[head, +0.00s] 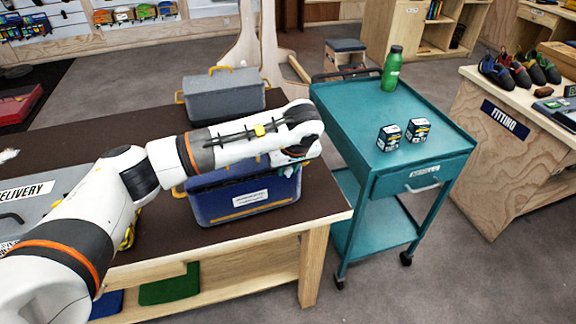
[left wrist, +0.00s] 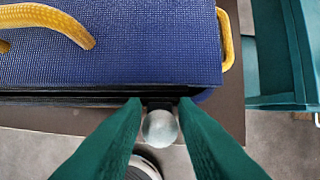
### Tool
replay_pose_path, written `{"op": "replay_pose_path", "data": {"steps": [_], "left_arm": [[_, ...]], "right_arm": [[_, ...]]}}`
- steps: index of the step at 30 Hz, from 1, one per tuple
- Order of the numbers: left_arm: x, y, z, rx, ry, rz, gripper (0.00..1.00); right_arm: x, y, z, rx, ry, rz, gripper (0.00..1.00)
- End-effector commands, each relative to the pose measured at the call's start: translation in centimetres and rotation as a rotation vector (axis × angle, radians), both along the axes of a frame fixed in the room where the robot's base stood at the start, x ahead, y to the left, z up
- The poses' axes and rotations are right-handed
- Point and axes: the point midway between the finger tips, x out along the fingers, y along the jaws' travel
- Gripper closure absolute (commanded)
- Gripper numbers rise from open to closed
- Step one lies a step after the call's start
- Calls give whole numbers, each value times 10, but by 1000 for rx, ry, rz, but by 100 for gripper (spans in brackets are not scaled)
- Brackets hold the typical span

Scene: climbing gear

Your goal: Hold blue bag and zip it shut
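The blue bag (head: 220,206) stands on the dark table, with yellow handles and a white label on its front. In the left wrist view, the blue bag (left wrist: 140,50) fills the top, and a dark gap runs under its top panel along the near edge. A round grey zip pull (left wrist: 160,128) sits at that edge. My left gripper (left wrist: 161,104) has its green fingers on both sides of the pull, apart by about its width, and looks closed on it. In the head view the left arm crosses above the bag and hides part of its top. My right gripper is not in view.
A grey bag (head: 225,95) stands behind the blue one on the table (head: 130,118). A teal cart (head: 350,105) close to the right carries a green bottle (head: 392,70) and two small boxes. A grey delivery case (head: 40,205) lies left, partly behind my arm.

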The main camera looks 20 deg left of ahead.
Motion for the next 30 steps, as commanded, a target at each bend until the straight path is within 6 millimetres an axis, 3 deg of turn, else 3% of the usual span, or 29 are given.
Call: {"op": "replay_pose_path", "data": {"steps": [1, 3, 14, 30], "left_arm": [[0, 0, 0, -1, -1, 0, 65], [0, 0, 0, -1, -1, 0, 54], [-1, -2, 5, -2, -2, -1, 54], [-31, -25, 96, -1, -3, -2, 54]], "right_arm": [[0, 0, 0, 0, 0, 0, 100], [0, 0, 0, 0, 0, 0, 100], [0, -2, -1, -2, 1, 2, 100], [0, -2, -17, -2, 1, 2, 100]]}}
